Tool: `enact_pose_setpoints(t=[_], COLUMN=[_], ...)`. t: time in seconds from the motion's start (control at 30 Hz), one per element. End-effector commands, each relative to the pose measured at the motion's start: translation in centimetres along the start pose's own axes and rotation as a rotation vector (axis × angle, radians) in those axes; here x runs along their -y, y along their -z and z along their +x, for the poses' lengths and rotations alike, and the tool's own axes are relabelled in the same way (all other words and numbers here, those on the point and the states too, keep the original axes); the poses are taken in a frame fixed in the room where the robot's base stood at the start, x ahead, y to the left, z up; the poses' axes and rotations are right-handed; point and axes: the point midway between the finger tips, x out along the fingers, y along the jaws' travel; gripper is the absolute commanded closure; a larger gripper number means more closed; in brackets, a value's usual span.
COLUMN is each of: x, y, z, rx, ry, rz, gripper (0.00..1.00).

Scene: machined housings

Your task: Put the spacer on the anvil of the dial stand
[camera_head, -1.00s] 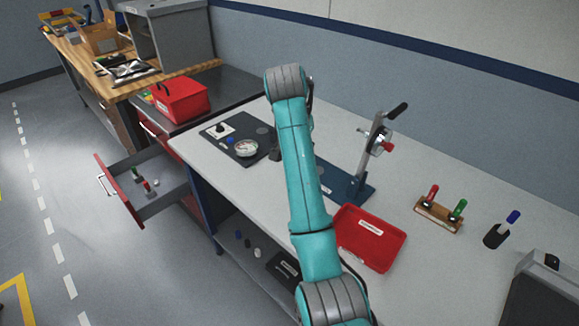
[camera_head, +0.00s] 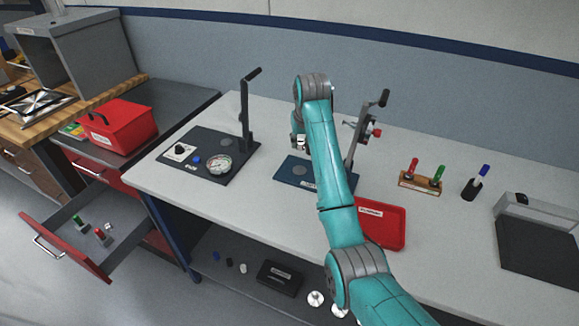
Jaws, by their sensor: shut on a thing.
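The blue-based stand (camera_head: 283,174) on the bench has a tilted column, a black-handled lever and a red knob (camera_head: 376,132); I take it for the dial stand. A round grey anvil (camera_head: 300,170) shows on its base. My gripper (camera_head: 299,143) is above and behind the anvil in this view, partly hidden by my arm. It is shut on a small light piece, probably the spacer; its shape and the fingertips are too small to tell. A gap shows between gripper and anvil in the picture, but its height is unclear.
An open drawer (camera_head: 70,244) juts out at left.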

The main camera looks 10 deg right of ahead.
Motion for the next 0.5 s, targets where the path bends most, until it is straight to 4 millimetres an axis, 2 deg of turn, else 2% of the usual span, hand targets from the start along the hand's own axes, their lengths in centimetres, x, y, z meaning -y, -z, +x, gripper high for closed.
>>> enact_pose_setpoints(t=[0.2,0.37,0.5], x=[0.1,0.1,0.1], y=[-1.4,-1.8,-2.6], z=[3.1,4.3,6.0], rx=[0.003,0.003,0.004], ry=[0.000,0.000,0.000], rz=[0.000,0.000,0.000], gripper=[1.00,1.00,1.00])
